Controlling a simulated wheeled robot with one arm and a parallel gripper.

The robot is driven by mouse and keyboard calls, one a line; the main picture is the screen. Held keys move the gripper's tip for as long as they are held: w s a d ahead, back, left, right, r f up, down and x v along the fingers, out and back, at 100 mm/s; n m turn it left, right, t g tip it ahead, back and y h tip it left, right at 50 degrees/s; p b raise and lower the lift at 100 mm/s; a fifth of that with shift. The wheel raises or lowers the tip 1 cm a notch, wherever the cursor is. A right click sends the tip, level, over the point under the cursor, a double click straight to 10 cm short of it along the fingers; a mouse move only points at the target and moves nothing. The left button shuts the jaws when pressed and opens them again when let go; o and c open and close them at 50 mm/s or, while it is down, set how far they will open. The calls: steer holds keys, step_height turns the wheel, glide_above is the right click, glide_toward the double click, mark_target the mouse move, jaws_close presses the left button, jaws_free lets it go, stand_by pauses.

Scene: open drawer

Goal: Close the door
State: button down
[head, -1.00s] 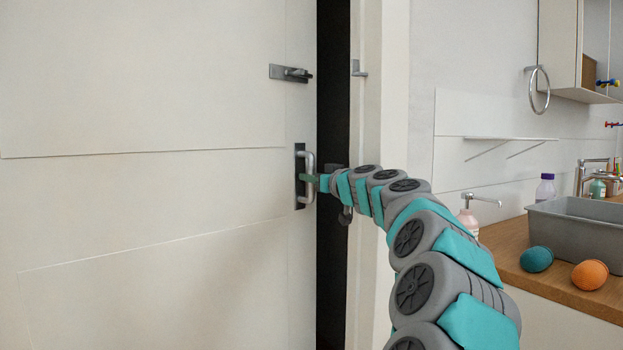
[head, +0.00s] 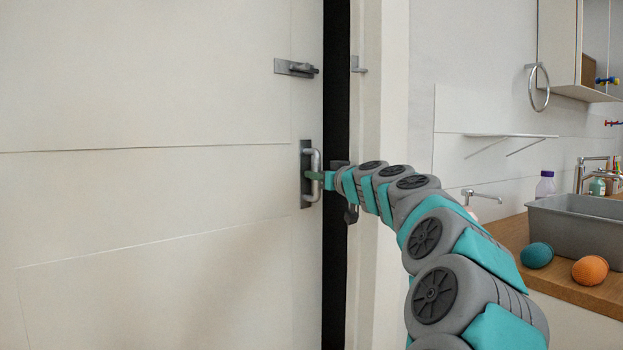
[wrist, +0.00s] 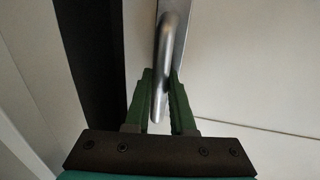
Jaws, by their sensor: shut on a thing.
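The white door (head: 150,200) fills the left of the head view and stands slightly ajar, with a narrow dark gap (head: 336,120) between its edge and the white frame (head: 367,220). A grey metal pull handle (head: 316,160) on a dark plate sits near the door's edge. My gripper (head: 317,176) is at the handle. In the wrist view the green fingers of my gripper (wrist: 160,100) lie on both sides of the handle bar (wrist: 168,60) and are shut on it. A latch (head: 296,68) is on the door above the handle.
A latch catch (head: 359,66) is on the frame. At right, a wooden counter (head: 520,262) holds a grey basin (head: 580,235), a teal ball (head: 537,255) and an orange ball (head: 590,270). A towel ring (head: 539,88) hangs on the wall.

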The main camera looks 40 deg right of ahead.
steer(key=s+a+m+g+h+b, duration=0.1)
steer(key=s+a+m+h+b, duration=0.1)
steer(key=s, duration=1.1)
steer(key=shift+s+a+h+b, duration=0.3)
steer(key=shift+a+h+b, duration=0.2)
steer(key=shift+a+h, duration=0.3)
steer(key=c, duration=0.8)
jaws_free()
steer(key=shift+s+a, duration=0.1)
steer(key=shift+o, duration=0.2)
steer(key=v, duration=0.8)
steer(key=shift+b, duration=0.4)
steer(key=shift+r, duration=0.15)
